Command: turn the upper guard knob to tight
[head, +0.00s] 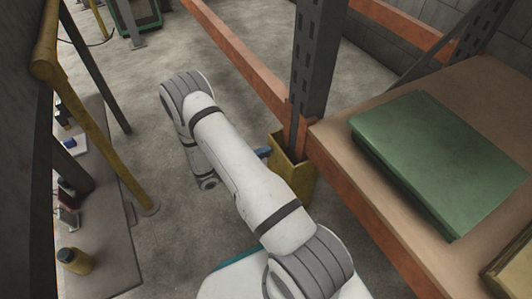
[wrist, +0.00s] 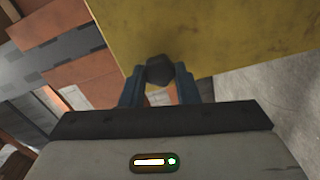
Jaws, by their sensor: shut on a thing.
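A dark faceted knob (wrist: 160,70) sits against a yellow guard plate (wrist: 220,35) in the wrist view. My gripper (wrist: 160,78) has its two blue fingers on either side of the knob, shut on it. The same yellow guard (head: 300,180) stands at the foot of a dark rack upright in the head view. There my arm reaches down beside it, and only a bit of blue finger shows at its left edge. The knob is hidden in the head view. I see no mark that tells how tight it is.
A dark rack upright (head: 313,75) and orange beams (head: 235,60) stand close to my arm. A green box (head: 440,155) lies on the rack shelf at right. A bench (head: 105,235) with a yellow bottle (head: 75,260) is at left. The concrete floor between is clear.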

